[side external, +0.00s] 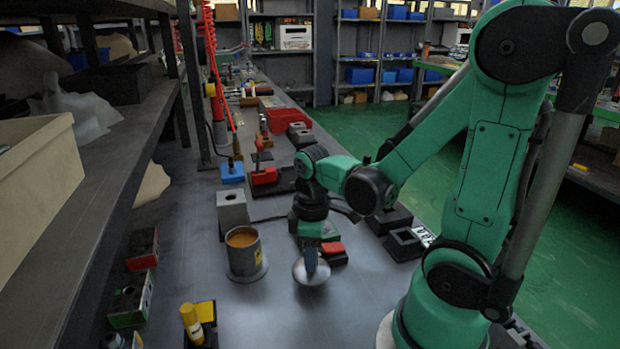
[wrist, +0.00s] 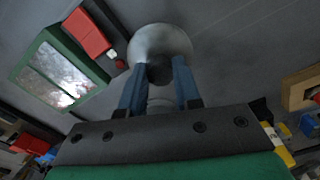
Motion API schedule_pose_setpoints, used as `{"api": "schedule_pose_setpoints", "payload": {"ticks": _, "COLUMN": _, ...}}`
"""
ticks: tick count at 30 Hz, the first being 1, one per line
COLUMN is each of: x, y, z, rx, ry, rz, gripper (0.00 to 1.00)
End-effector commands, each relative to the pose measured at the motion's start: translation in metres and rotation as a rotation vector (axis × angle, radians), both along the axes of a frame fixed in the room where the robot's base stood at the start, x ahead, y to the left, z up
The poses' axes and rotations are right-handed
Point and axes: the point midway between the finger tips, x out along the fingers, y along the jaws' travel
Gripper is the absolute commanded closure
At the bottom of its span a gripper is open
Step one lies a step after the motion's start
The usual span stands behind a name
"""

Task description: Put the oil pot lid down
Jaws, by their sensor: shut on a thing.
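The oil pot lid (side external: 312,275) is a round, shiny metal disc, held low near the bench by my gripper (side external: 311,258). I cannot tell if it touches the bench. In the wrist view the lid (wrist: 163,42) sits between and beyond the blue fingers of my gripper (wrist: 158,72), which are shut on its dark knob. The oil pot (side external: 243,256) is a grey can with a wide base flange and a yellow label, standing left of my gripper. Its top is open and shows orange-brown contents.
A red and black block (side external: 332,252) lies just behind the lid. A grey block with a hole (side external: 232,211) stands behind the pot. Dark blocks (side external: 403,244) lie to the right. A yellow bottle (side external: 191,321) stands front left. The bench (side external: 265,315) in front is clear.

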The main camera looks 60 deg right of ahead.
Motion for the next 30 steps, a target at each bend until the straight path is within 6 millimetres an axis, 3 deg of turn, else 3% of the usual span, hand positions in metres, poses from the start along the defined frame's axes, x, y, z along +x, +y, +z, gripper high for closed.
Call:
{"api": "schedule_pose_setpoints", "payload": {"ticks": 14, "x": -0.0001, "y": 0.0, "z": -0.0076, "rx": 0.0, "ry": 0.0, "rz": 0.0, "gripper": 1.0}}
{"api": "schedule_pose_setpoints", "payload": {"ticks": 15, "x": 0.0, "y": 0.0, "z": -0.0078, "rx": 0.0, "ry": 0.0, "rz": 0.0, "gripper": 0.66}}
{"api": "schedule_pose_setpoints", "payload": {"ticks": 18, "x": -0.0001, "y": 0.0001, "z": -0.0076, "rx": 0.0, "ry": 0.0, "rz": 0.0, "gripper": 0.41}}
{"api": "schedule_pose_setpoints", "payload": {"ticks": 30, "x": -0.0003, "y": 0.0001, "z": -0.0046, "rx": 0.0, "ry": 0.0, "rz": 0.0, "gripper": 0.41}}
